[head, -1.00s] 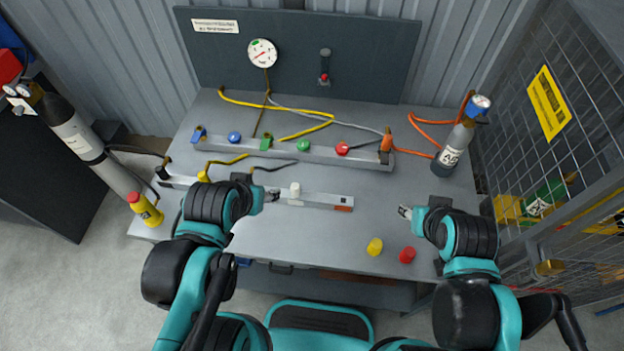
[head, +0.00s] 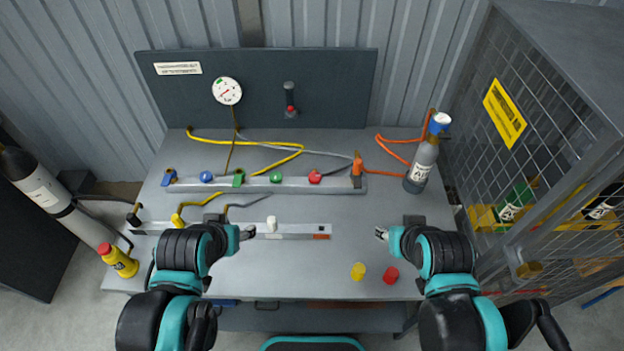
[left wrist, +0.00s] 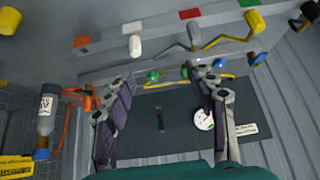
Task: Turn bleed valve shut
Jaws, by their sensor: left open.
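No part is marked as the bleed valve, so I cannot tell which one it is. The back rail (head: 300,187) carries a blue handle (head: 169,177), a blue knob (head: 206,177), a green handle (head: 239,178), a green knob (head: 276,177), a red knob (head: 315,177) and an orange fitting (head: 356,166). The front rail (head: 297,230) carries a yellow knob (head: 177,220) and a white knob (head: 271,223). My left gripper (head: 248,232) is open and empty, just left of the white knob; its spread fingers (left wrist: 160,73) show in the left wrist view. My right gripper (head: 381,234) hovers over the right bench; its jaws are unclear.
A yellow cap (head: 358,271) and a red cap (head: 391,276) lie at the bench's front. A grey cylinder (head: 423,165) stands at the right by a mesh cage (head: 540,130). A gauge (head: 227,91) hangs on the back panel.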

